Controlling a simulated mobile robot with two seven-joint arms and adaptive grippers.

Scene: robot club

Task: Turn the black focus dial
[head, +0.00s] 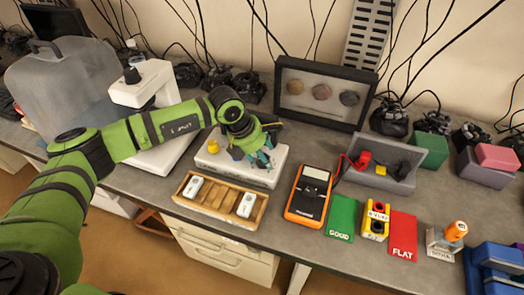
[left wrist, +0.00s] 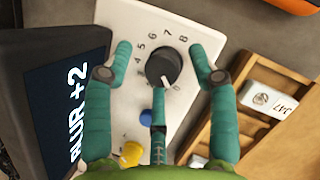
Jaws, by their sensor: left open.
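The black focus dial (left wrist: 163,67) is on a white control box (left wrist: 125,20) with printed numbers around it. A white mark on the dial points toward the bottom of the left wrist view. My left gripper (left wrist: 160,62) has teal fingers, open around the dial: one on each side and a third just below it. I cannot tell whether any finger touches it. In the head view my left gripper (head: 254,152) is over the white box (head: 225,171) and hides the dial. A dark screen (left wrist: 65,100) beside the box reads "BLUR +2". My right gripper is not in view.
A blue button (left wrist: 146,116) and a yellow knob (left wrist: 131,153) are close to the dial on the box. A wooden tray (head: 215,205) with white labelled blocks lies in front. An orange multimeter (head: 308,195) stands to the right. A black-framed panel (head: 322,93) stands behind.

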